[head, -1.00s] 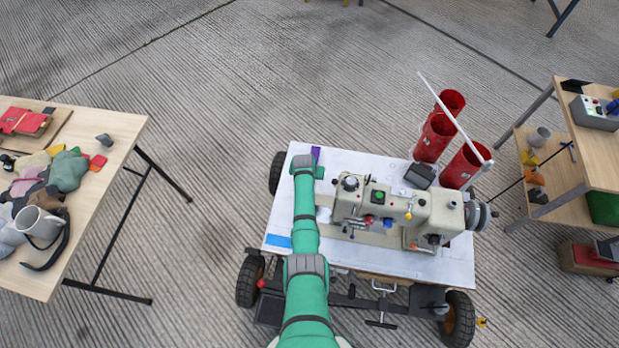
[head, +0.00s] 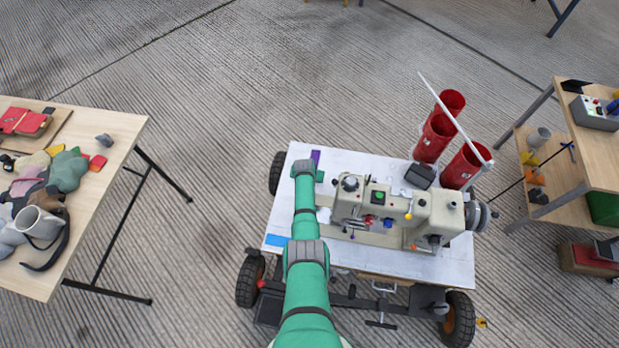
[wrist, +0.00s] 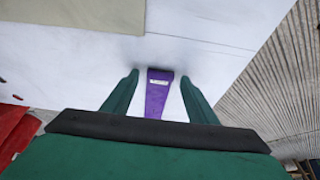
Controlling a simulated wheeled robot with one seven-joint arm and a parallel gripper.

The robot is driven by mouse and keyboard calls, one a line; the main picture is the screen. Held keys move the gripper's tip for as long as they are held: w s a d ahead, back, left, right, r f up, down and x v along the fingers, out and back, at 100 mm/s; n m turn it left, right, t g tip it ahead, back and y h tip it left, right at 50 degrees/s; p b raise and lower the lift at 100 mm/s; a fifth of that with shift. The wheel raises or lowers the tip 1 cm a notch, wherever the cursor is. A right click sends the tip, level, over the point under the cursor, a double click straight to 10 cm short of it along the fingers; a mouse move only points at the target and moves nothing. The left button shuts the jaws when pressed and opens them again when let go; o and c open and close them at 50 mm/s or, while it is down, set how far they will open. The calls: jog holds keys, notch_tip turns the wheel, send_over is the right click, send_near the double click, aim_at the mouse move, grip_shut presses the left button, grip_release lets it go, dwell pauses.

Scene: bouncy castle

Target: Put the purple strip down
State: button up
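The purple strip (head: 315,156) lies at the far left part of the white-covered cart top (head: 345,160). In the wrist view the purple strip (wrist: 157,97) shows a small pale label and appears to rest on the white surface. My gripper (wrist: 160,78) is open, its two green fingers standing on either side of the strip with a gap at each side. The near end of the strip is hidden behind my gripper's body. In the head view my gripper is mostly hidden by my green arm, just nearer than the strip.
A beige sewing machine (head: 425,218) stands on the cart to the right of my arm. Red cylinders (head: 437,136) stand at the cart's far right corner. A blue strip (head: 277,240) lies at the near left edge. A cluttered table (head: 110,130) stands further left.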

dwell(0.3)
jog(key=d+v, duration=0.1)
jog(key=v, duration=1.1)
jog(key=s+f+t, duration=0.3)
jog(key=s+f, duration=0.1)
jog(key=s, duration=0.9)
jog(key=s+r+n+t, duration=0.15)
jog(key=s+r, duration=0.25)
jog(key=s, duration=1)
jog(key=s+r+t, duration=0.3)
jog(key=s+r, duration=0.6)
jog(key=r, duration=0.5)
jog(key=s+r+t, duration=0.3)
jog(key=s+r, duration=0.7)
jog(key=r, duration=0.5)
jog(key=shift+s+n+y, duration=0.25)
jog(key=shift+n+y, duration=0.1)
jog(key=shift+y, duration=0.05)
jog(key=shift+w+a+t, duration=0.1)
jog(key=shift+a+t, duration=0.05)
jog(key=shift+t, duration=0.1)
jog(key=shift+c, duration=0.7)
